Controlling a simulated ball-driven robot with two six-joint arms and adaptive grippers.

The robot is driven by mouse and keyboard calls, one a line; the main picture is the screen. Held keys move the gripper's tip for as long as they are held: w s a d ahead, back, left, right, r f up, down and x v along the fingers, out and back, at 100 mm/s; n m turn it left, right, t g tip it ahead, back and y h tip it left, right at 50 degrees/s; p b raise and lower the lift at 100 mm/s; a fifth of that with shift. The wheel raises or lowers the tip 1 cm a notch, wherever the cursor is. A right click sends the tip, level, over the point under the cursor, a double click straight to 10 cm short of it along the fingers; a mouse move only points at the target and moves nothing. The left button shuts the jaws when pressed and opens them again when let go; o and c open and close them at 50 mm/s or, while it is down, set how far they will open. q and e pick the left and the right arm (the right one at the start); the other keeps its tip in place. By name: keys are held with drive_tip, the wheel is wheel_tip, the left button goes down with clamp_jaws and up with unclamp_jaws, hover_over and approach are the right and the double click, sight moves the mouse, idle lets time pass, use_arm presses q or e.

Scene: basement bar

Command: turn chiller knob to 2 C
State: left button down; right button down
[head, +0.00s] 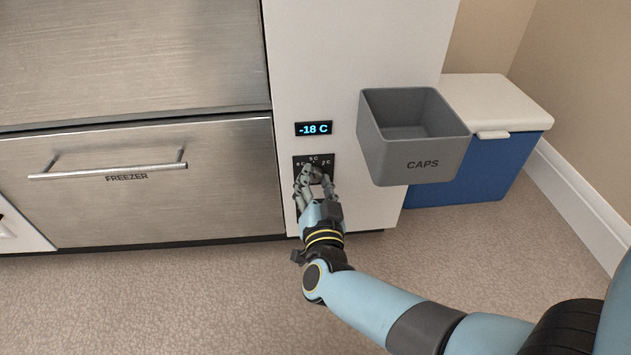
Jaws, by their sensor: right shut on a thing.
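The chiller knob sits on a small black dial plate (327,161) on the white panel. The plate carries pale markings, of which "5 C" at the top and "2 C" at the upper right can be read. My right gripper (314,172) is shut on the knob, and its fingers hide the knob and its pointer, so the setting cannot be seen. Above the plate, a display (313,129) reads "-18 C" in blue. My left gripper is not in view.
A grey open box marked CAPS (420,164) juts from the panel, right of the dial. A blue cooler with a white lid (490,150) stands behind it. A steel drawer marked FREEZER (150,210) with a bar handle is at left. The floor in front is clear.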

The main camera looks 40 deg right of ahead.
drive_tip(key=m, duration=0.3)
drive_tip(key=shift+f, duration=0.1)
drive_tip(key=shift+m, duration=0.9)
drive_tip(key=shift+s+m+b, duration=0.1)
drive_tip(key=shift+m+b, duration=0.2)
drive_tip(key=shift+m, duration=1)
drive_tip(key=m+b, duration=0.1)
drive_tip(key=m, duration=0.3)
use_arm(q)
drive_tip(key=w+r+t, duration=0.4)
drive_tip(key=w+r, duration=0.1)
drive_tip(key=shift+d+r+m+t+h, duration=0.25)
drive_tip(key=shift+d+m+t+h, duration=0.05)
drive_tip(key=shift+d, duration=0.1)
use_arm(e)
drive_tip(key=shift+m, duration=0.6)
drive_tip(key=c, duration=0.9)
unclamp_jaws()
drive_tip(key=shift+c, duration=0.2)
